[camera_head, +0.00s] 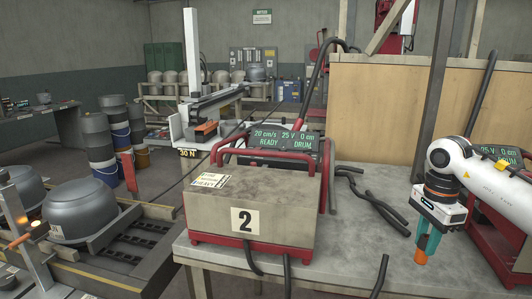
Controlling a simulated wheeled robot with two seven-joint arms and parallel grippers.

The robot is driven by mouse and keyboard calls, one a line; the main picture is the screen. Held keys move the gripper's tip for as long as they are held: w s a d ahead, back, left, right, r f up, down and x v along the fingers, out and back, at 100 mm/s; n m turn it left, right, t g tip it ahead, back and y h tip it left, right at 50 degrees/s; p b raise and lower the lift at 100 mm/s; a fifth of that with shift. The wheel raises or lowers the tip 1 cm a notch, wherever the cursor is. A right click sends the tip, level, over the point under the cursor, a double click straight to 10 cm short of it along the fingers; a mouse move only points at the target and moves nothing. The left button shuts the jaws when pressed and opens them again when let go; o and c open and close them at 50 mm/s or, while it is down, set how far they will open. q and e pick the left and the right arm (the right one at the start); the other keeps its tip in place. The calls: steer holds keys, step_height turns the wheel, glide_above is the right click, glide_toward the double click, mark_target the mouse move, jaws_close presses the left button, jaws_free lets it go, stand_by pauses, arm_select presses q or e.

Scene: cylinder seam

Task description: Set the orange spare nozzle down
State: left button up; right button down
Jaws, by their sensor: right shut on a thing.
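My right arm comes in from the right edge, and its gripper (428,240) points down over the right part of the grey workbench (345,255). The gripper is shut on the orange spare nozzle (421,258), whose lower end shows below the teal fingers. The upper part of the nozzle is hidden by the fingers. I cannot tell whether the nozzle's lower end touches the bench top or hangs just above it. My left gripper is not in view.
A power unit marked 2 (248,205) with red rails stands on the bench left of the gripper. Dark cables (379,212) lie between them. A second red-framed unit (503,232) stands at the right edge. The bench front around the nozzle is mostly bare.

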steer(key=s+a+f+n, duration=1.4)
steer(key=s+a+n, duration=0.1)
steer(key=s, duration=0.3)
steer(key=shift+s+f+n, duration=0.35)
steer(key=shift+f+n, duration=0.05)
steer(key=shift+n, duration=0.5)
steer(key=shift+a, duration=0.1)
